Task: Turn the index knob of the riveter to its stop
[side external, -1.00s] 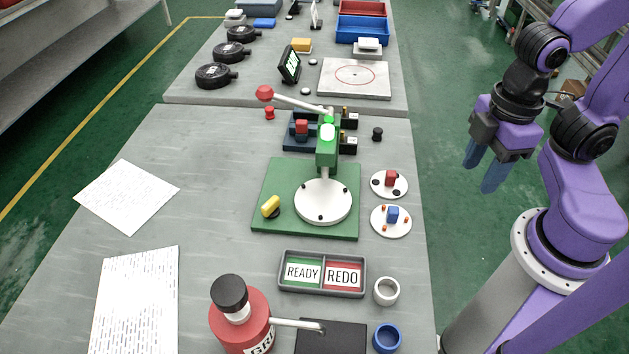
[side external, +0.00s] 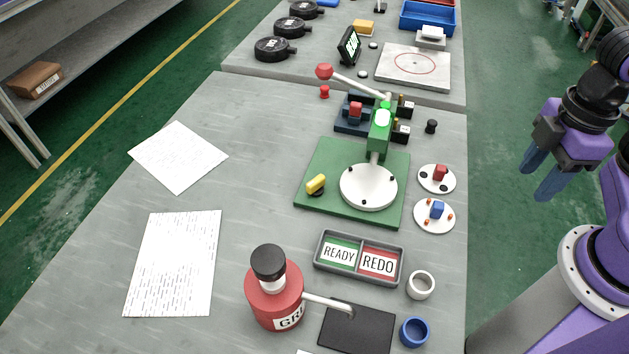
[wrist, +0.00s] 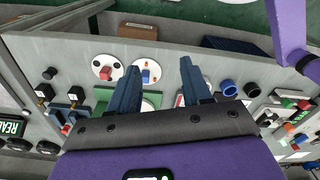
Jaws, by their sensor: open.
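The green riveter (side external: 381,130) stands on a green base plate (side external: 325,158) on the bench, its red-ended lever pointing up and left. A round white plate (side external: 368,187) with black dots lies at its front. A yellow knob (side external: 316,184) on a black mount, which looks like the index knob, sits at the plate's left front corner. My gripper (side external: 541,178) is open and empty, right of the bench and well apart from the knob. In the wrist view its fingers (wrist: 160,66) point towards the bench edge; part of the green plate shows behind them, but the knob is hidden.
Two white discs with a red (side external: 440,173) and a blue part (side external: 437,210) lie right of the riveter. A READY/REDO tray (side external: 359,278), a white ring (side external: 421,285), a blue cup (side external: 414,332) and a red bottle (side external: 274,298) stand in front. Papers (side external: 178,157) lie left.

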